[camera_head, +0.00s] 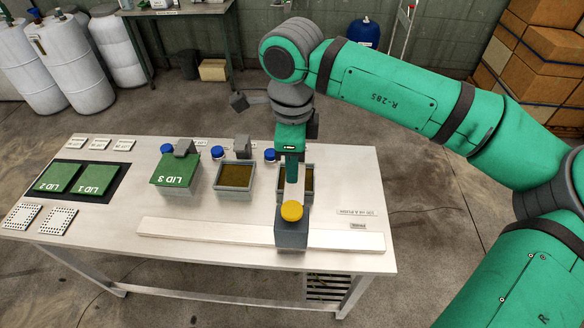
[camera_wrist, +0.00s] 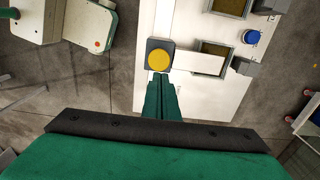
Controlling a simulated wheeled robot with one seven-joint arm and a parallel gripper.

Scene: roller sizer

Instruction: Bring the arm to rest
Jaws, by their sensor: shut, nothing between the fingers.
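My gripper (camera_head: 291,178) is shut and empty. In the head view it hangs, pointing down, at the right part of the white table (camera_head: 115,233), in front of the rightmost open bin (camera_head: 309,184). A grey block with a yellow round button (camera_head: 291,210) stands at the table's front, just nearer than the fingertips. In the wrist view the shut fingers (camera_wrist: 161,80) end beside the yellow button (camera_wrist: 161,60). I cannot tell from these views whether they touch the block. My green arm reaches in from the right.
LID 3 (camera_head: 175,170) covers the left bin; the middle bin (camera_head: 235,176) is open. LID 2 (camera_head: 55,177) and LID 1 (camera_head: 99,179) lie on a dark mat at left. Blue knobs and grey blocks stand behind the bins. Stacked boxes (camera_head: 540,60) stand at right; the floor behind the table is mostly clear.

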